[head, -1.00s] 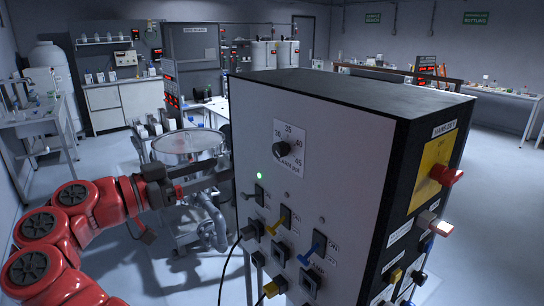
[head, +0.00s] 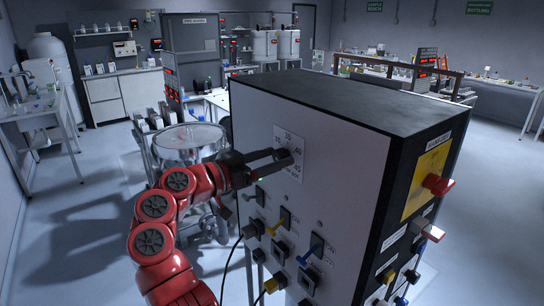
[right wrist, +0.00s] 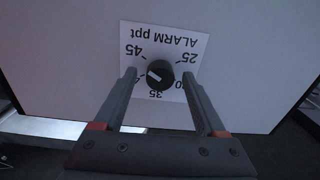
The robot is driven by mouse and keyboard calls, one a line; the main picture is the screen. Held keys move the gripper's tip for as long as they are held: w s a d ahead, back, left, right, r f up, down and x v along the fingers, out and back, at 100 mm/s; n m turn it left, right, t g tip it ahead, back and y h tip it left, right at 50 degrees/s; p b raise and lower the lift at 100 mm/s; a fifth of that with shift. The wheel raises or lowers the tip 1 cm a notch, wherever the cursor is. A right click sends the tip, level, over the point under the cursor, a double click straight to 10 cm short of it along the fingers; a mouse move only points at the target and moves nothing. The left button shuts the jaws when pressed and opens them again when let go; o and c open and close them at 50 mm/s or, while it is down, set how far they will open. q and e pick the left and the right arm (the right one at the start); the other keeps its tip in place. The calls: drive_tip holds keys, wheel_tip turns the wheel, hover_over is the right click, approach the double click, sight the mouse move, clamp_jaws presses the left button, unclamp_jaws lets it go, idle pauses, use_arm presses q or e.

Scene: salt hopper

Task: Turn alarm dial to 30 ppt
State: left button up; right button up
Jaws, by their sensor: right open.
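The alarm dial is a round black knob (right wrist: 160,75) on a white scale plate (right wrist: 185,45), upside down in the right wrist view, reading ALARM ppt. The 45 is at upper left, 25 at right and 35 below; the 30 is partly covered by a finger. The knob's white mark lies on its left side, roughly toward the 40–45 part of the scale. My right gripper (right wrist: 159,77) is open, one finger on each side of the knob, with gaps showing. In the head view my right gripper (head: 284,157) covers most of the knob. My left gripper is not in view.
The grey panel box (head: 330,115) has several toggle switches below the dial, such as one with a blue lever (head: 310,252). A red knob (head: 438,184) juts from its right side. A round steel vessel (head: 190,150) stands behind my arm.

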clamp_jaws()
